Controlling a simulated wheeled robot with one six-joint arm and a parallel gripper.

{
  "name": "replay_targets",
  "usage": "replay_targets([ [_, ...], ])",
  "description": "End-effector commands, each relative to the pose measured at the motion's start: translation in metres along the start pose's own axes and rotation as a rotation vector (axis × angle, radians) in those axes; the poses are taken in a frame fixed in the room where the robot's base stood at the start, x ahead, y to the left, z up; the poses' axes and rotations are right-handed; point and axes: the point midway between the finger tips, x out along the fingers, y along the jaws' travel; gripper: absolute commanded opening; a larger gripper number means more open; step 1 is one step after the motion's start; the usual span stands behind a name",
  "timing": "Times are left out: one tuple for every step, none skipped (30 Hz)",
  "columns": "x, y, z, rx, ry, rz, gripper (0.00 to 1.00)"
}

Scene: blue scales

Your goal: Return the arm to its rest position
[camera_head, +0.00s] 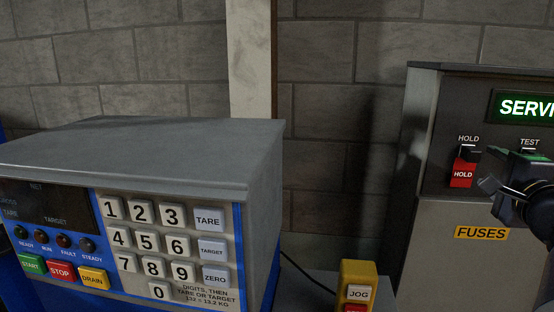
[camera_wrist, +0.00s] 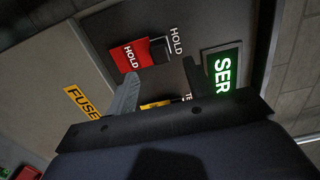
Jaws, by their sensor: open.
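My gripper (camera_head: 502,172) is at the right edge of the head view, in front of the grey service panel (camera_head: 425,125). In the wrist view its two grey fingers (camera_wrist: 162,68) stand apart with nothing between them. The panel's HOLD switch (camera_head: 467,153) has a dark lever and a red HOLD plate, also plain in the wrist view (camera_wrist: 158,50). The TEST switch (camera_head: 529,149) is partly hidden behind my gripper. In the wrist view a yellow plate (camera_wrist: 155,104) shows only in part between the fingers. Whether a finger touches the panel cannot be told.
A blue scale console (camera_head: 240,230) with a grey top and a number keypad stands at left. A yellow JOG pendant (camera_head: 358,270) is low in the middle. A green-lit SERVICE display (camera_head: 525,107) is partly cut off. A yellow FUSES label (camera_head: 481,232) sits below the switches.

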Motion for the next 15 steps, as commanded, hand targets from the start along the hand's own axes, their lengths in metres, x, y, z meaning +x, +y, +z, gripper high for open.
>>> replay_targets([
  [0.011,-0.002,0.001,0.002,-0.004,0.003,0.5],
  [0.017,-0.003,0.001,0.002,-0.005,0.002,0.5],
  [0.024,-0.002,0.001,0.003,-0.004,0.002,0.5],
  [0.029,-0.003,0.001,0.001,-0.004,0.002,0.5],
  [0.035,-0.003,0.001,0.002,-0.004,0.002,0.5],
  [0.042,-0.003,0.001,0.001,-0.003,0.002,0.5],
  [0.048,-0.002,0.001,0.001,-0.004,0.003,0.5],
  [0.053,-0.002,0.001,0.002,-0.003,0.003,0.5],
  [0.059,-0.003,0.001,0.001,-0.003,0.002,0.5],
  [0.065,-0.002,0.001,0.001,-0.004,0.002,0.5],
  [0.069,-0.002,0.001,0.001,-0.003,0.002,0.5],
  [0.062,-0.003,0.0,-0.001,0.003,0.0,0.5],
  [0.055,-0.004,0.0,-0.001,0.003,-0.001,0.5],
  [0.055,-0.004,0.0,0.001,0.002,0.001,0.5],
  [0.057,-0.004,0.0,0.001,0.001,0.001,0.5],
])
